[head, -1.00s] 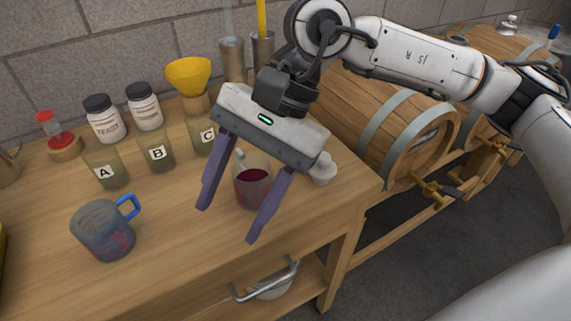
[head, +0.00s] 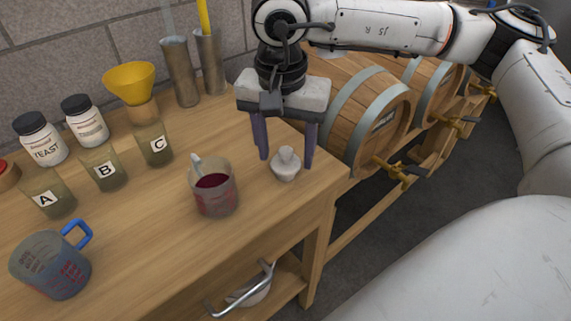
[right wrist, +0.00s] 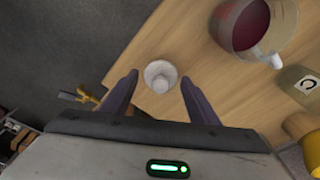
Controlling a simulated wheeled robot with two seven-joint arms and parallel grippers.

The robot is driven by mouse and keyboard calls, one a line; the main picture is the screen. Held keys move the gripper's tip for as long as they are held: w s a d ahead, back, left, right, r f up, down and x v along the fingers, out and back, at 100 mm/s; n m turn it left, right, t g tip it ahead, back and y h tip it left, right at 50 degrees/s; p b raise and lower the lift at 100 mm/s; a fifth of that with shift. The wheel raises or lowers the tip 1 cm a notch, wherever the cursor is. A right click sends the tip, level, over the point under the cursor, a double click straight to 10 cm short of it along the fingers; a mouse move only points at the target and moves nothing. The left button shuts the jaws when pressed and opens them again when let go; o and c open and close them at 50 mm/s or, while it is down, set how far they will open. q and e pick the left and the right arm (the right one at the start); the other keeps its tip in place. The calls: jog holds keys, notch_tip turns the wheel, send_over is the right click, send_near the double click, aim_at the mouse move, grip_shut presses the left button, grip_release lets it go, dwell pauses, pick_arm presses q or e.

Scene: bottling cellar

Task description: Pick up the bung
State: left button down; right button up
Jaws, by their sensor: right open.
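The bung (head: 286,164) is a small pale grey-white stopper with a knob on top, standing upright on the wooden bench near its right end. It also shows in the right wrist view (right wrist: 160,76), just beyond the fingertips and centred between them. My right gripper (head: 286,163) is open, its two purple fingers pointing down on either side of the bung from behind. In the right wrist view the gripper (right wrist: 158,78) is empty, and I see no contact with the bung. My left gripper is not in view.
A jug of red liquid (head: 213,190) stands left of the bung. A blue-handled measuring jug (head: 50,265), jars A (head: 48,195), B (head: 104,172) and C (head: 154,147), and a yellow funnel (head: 129,82) stand farther left. The bench edge drops off close by on the right, near barrels (head: 375,125).

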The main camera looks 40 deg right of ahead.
aim_at(285, 151)
jog(key=shift+w+d+f, duration=0.15)
jog(key=shift+f, duration=1.4)
jog(key=c, duration=0.8)
jog(key=shift+c, duration=0.2)
jog(key=shift+r, duration=0.15)
